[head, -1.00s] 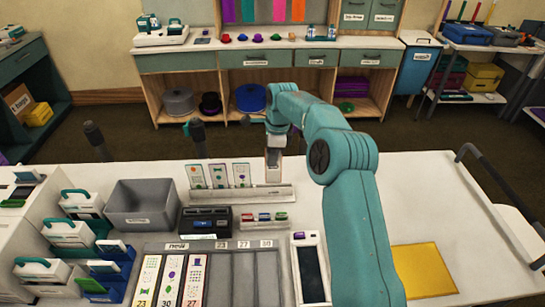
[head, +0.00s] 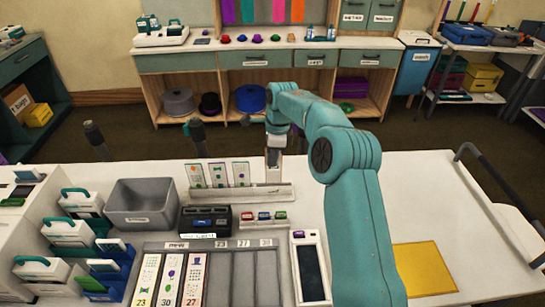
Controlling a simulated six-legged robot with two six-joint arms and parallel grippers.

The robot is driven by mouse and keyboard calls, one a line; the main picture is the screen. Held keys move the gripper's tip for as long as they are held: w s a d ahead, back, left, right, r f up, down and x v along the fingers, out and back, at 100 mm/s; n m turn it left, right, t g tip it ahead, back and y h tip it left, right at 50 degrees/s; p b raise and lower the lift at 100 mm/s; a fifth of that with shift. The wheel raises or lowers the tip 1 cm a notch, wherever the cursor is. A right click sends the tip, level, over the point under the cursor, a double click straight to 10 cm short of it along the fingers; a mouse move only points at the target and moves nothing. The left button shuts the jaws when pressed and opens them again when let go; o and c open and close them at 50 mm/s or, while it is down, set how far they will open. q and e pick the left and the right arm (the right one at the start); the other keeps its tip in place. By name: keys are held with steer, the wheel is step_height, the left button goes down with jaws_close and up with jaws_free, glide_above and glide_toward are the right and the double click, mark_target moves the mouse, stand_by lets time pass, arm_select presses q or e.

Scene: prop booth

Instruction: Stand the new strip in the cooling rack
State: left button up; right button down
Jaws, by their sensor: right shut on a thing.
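The cooling rack (head: 232,196) is a pale, low holder on the white table. Several white strips with coloured pictures, such as this one (head: 218,174), stand upright in its left and middle part. My right gripper (head: 275,143) is above the rack's right end, shut on the new strip (head: 273,175). The new strip is upright, with its lower end at the rack in the picture. I cannot tell whether it sits fully in a slot. The fingertips are small and partly hidden behind my arm. My left gripper is not in view.
A sorting tray (head: 240,246) with three numbered strips in its left columns lies in front. A grey bin (head: 142,218), a black device (head: 206,220) and a small holder with coloured pieces (head: 264,223) stand near the rack.

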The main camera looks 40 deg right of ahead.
steer(key=shift+s+f+b, duration=0.15)
steer(key=shift+f+b, duration=0.3)
steer(key=shift+f, duration=0.35)
steer(key=shift+w+f, duration=0.2)
steer(key=shift+f, duration=0.4)
steer(key=shift+s+f+b, duration=0.1)
steer(key=shift+f+b, duration=0.2)
steer(key=shift+b, duration=0.1)
steer(key=shift+f+b, duration=0.3)
steer(key=shift+f, duration=0.5)
steer(key=shift+f, duration=0.1)
